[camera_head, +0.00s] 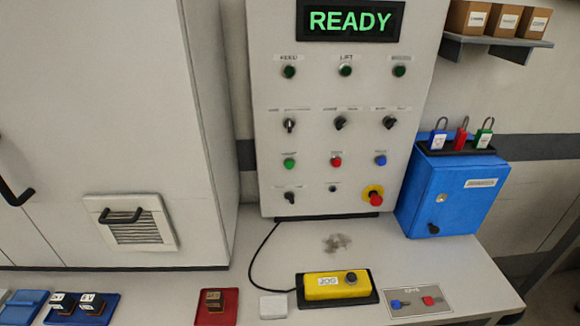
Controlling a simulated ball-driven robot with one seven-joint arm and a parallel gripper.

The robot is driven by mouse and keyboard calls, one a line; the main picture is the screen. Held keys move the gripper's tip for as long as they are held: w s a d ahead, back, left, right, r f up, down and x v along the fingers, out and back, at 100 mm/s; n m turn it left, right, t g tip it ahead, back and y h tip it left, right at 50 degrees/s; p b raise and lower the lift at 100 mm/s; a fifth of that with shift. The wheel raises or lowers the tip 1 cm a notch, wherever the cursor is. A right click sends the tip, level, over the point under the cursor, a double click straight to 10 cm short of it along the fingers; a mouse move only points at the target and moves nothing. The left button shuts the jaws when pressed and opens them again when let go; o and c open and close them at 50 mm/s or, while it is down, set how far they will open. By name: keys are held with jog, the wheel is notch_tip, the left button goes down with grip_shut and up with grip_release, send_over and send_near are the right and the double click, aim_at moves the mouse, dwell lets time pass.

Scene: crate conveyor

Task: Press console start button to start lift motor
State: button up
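The console panel (262,110) stands upright at the back of the table, facing me. Its display (350,20) reads READY in green letters. Below it are three dark green round lamps under small labels, the middle one (345,70) marked LIFT. A green button (289,163), a red button (336,161) and a blue button (380,159) sit in a row lower down. The green button's label is too small to read. Black selector knobs, such as one (340,123), sit above that row. A red emergency-stop button (375,196) on yellow is at lower right. My gripper is not in view.
A yellow JOG box (336,284) lies on the table, cabled toward the console. A blue lockbox (450,195) with padlocks on top stands right. Red (230,308) and blue trays lie left.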

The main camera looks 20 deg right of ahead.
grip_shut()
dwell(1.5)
